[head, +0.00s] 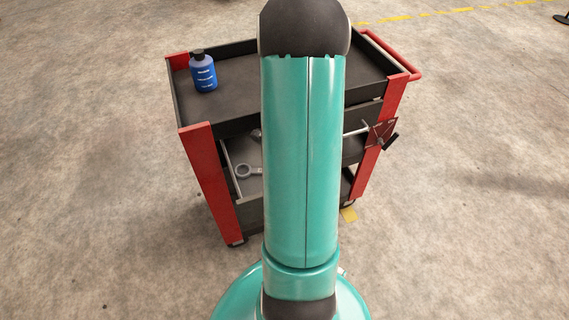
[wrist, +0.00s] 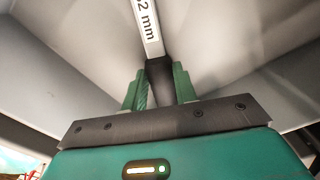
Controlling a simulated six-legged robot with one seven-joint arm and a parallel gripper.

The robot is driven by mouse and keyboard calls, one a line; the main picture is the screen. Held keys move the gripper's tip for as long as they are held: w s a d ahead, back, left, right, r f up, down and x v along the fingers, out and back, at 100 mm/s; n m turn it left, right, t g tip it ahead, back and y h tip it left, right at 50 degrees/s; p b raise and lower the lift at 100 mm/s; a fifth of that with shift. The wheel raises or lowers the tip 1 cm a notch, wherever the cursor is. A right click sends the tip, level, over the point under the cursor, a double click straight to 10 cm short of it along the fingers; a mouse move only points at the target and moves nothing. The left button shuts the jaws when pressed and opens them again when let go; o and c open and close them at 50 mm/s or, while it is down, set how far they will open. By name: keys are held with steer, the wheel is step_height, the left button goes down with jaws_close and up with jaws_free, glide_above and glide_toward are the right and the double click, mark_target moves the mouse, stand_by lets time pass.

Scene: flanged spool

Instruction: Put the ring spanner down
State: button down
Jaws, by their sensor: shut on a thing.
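The ring spanner shows in the wrist view as a pale grey bar (wrist: 147,28) with a white label ending in "2 mm" and a dark section lower down. My gripper (wrist: 159,80) is shut on that dark section between its two green fingers. My gripper is hidden behind my arm there. I cannot tell whether the spanner touches the drawer floor.
The dark cart (head: 225,115) has red corner posts and a red handle (head: 392,55). A blue bottle (head: 204,76) stands on its top at the left; the rest of the visible top is clear. A pale rod with a square frame (head: 380,134) sticks out at the right.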

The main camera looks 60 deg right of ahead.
steer(key=shift+s+a+f, duration=0.15)
steer(key=shift+s+f, duration=0.05)
steer(key=shift+f, duration=0.45)
steer(key=c, duration=1.3)
jaws_free()
steer(key=shift+f, duration=0.1)
steer(key=shift+o, duration=1.3)
steer(key=shift+w, duration=0.1)
steer(key=shift+r, duration=0.2)
